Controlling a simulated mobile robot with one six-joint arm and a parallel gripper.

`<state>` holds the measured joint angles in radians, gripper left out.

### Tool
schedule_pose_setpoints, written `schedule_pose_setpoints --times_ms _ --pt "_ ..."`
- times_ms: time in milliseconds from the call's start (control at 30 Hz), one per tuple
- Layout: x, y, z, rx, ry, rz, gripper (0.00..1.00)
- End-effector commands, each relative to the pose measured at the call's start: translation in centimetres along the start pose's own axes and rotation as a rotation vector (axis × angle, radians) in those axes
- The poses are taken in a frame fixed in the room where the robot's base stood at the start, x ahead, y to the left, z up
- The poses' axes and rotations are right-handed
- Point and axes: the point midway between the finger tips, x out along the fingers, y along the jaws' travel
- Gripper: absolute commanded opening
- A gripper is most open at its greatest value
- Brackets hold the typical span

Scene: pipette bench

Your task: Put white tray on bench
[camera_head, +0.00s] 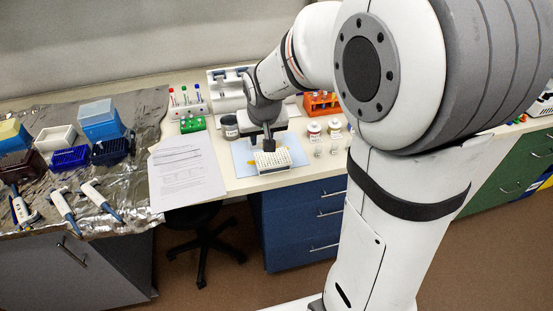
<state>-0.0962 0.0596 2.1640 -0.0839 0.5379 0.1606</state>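The white tray (273,160), a small rack with rows of dark dots on top, is on or just over a light blue mat (244,147) near the front edge of the bench (232,184). My gripper (268,146) points down at the tray's back edge, its dark fingers touching or just behind it. The fingers are small and merge together, so I cannot tell whether they are open or shut on the tray. Whether the tray's underside touches the mat is hidden.
Papers (186,170) lie left of the mat. Bottles (314,132) stand to its right, a dark jar (229,127) and a green rack (193,124) to its left. Foil (140,190) at left holds boxes, a white bin (55,138) and pipettes. A stool (203,238) stands below.

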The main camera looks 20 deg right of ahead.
Motion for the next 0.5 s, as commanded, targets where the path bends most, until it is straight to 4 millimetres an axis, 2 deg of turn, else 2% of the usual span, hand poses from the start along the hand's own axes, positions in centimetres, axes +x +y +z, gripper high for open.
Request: schedule_pose_setpoints --times_ms 33,167,300,400,500 --pt "-1.6 0.6 0.9 0.004 0.001 0.002 0.24" --pt "-5.7 2.3 4.9 0.006 -0.018 0.008 0.24" --pt "-9.3 3.7 10.0 0.005 -0.045 0.008 0.24" --pt "-11.1 4.2 13.3 0.003 -0.061 0.005 0.24" --pt "-12.1 4.6 15.8 0.000 -0.074 0.001 0.24"
